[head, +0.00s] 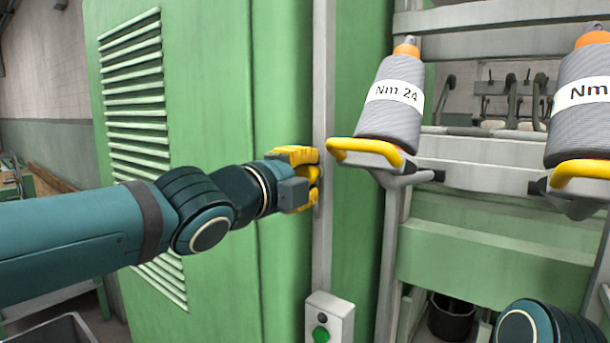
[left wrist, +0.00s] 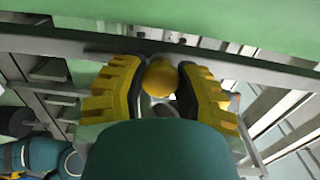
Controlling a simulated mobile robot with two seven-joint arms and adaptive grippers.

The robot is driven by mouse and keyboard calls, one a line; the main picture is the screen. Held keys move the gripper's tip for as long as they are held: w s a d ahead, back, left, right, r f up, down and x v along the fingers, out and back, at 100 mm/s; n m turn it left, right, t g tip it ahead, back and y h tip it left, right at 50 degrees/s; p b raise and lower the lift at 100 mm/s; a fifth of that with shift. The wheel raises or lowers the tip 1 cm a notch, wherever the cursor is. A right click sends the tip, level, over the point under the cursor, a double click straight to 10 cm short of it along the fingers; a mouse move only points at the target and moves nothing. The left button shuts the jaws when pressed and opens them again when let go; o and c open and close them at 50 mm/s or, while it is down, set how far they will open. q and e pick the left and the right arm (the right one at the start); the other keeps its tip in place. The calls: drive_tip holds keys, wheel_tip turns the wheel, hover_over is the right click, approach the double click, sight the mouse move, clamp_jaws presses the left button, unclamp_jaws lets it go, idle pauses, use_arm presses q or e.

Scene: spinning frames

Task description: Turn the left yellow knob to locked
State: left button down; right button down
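A small rounded yellow knob (head: 314,173) shows at the grey upright post on the edge of the green machine cabinet. It also shows in the left wrist view (left wrist: 160,77), between my yellow fingers. My left gripper (head: 305,179) is at the knob, one finger on each side. My right gripper is out of view; only part of my right arm shows at the lower right.
A grey spool marked "Nm 24" (head: 390,110) stands in a yellow-rimmed holder (head: 365,149) just right of my left gripper. Another grey spool (head: 580,120) stands farther right. A switch box with a green button (head: 320,334) is below. The green cabinet (head: 215,100) stands behind my left arm.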

use_arm(q)
drive_tip(key=shift+n+p, duration=0.5)
drive_tip(key=shift+n, duration=1.7)
drive_tip(key=c, duration=0.6)
unclamp_jaws()
